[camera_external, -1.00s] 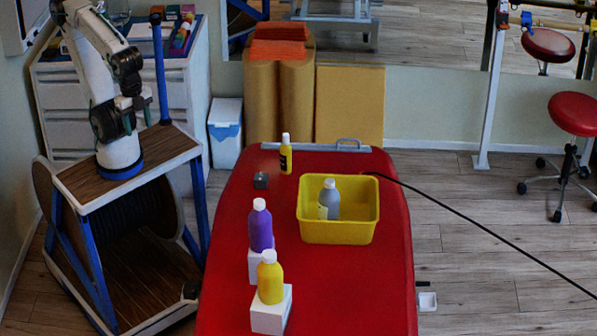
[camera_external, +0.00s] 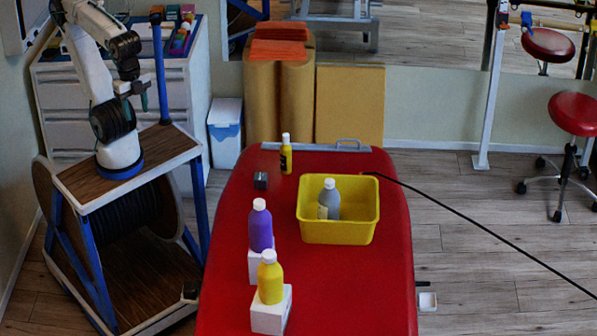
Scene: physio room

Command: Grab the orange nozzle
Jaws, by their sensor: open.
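I cannot make out an orange nozzle in the external view. My gripper (camera_external: 142,97) is open and empty, high above the wooden top of my stand at the left. It is well apart from the table and everything on it.
A grey bottle (camera_external: 329,200) stands in the bin. A small yellow bottle (camera_external: 286,157), a dark cube (camera_external: 261,181), a purple bottle (camera_external: 260,228) and a yellow bottle (camera_external: 270,280) on white blocks are on the table. Orange towels (camera_external: 278,50) lie on rolls behind.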

